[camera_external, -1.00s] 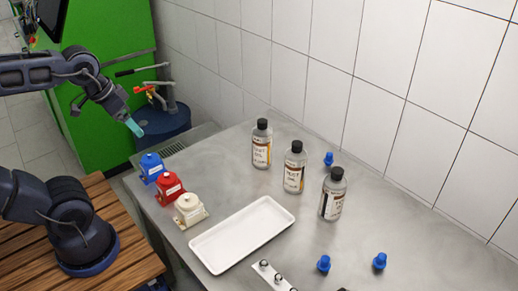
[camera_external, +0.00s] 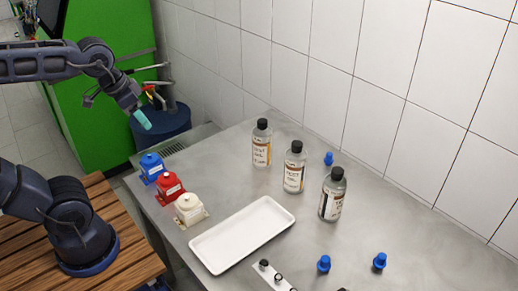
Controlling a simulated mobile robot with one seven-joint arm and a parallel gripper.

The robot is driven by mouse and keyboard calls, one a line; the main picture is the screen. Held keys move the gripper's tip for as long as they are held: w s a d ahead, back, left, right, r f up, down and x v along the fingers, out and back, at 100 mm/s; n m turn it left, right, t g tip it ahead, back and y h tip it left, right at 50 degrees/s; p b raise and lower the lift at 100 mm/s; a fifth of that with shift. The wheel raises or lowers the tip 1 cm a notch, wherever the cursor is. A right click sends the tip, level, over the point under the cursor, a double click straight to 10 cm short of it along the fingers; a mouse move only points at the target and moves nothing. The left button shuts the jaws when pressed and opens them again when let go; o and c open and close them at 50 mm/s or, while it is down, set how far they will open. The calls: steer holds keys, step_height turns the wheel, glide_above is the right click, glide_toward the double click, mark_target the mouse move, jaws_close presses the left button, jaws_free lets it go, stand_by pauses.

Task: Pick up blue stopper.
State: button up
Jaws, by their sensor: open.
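Several small blue stoppers stand on the metal table. One blue stopper (camera_external: 328,158) is behind the bottles near the wall. Another blue stopper (camera_external: 324,264) is at the front, and a third blue stopper (camera_external: 380,261) is to its right. My gripper (camera_external: 142,120) has light teal fingertips and points down and to the right. It is open and empty, in the air at the left, above and beyond the blue block, far from the stoppers. The gap between its fingers is too small to make out.
Three black-capped bottles (camera_external: 294,170) stand mid-table. A white tray (camera_external: 242,234) lies in front of them. Blue (camera_external: 152,168), red (camera_external: 170,187) and cream (camera_external: 190,209) blocks line the left edge. A white strip with dark knobs (camera_external: 270,278) is at the front. A tiled wall (camera_external: 400,110) bounds the back.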

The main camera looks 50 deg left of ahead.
steer(key=w+d+m+g, duration=0.1)
steer(key=w+d+m, duration=0.3)
steer(key=w+d, duration=0.7)
steer(key=m+g, duration=0.3)
steer(key=m, duration=0.6)
glide_above(323, 253)
steer(key=f, duration=1.8)
steer(key=shift+a+f, duration=0.2)
steer(key=shift+a, duration=0.05)
steer(key=shift+d+f, duration=0.15)
steer(key=shift+f, duration=0.1)
step_height(323, 253, down, 10)
steer(key=shift+s+d+f, duration=0.1)
steer(key=shift+f, duration=0.15)
steer(key=shift+c, duration=0.2)
steer(key=c, duration=0.8)
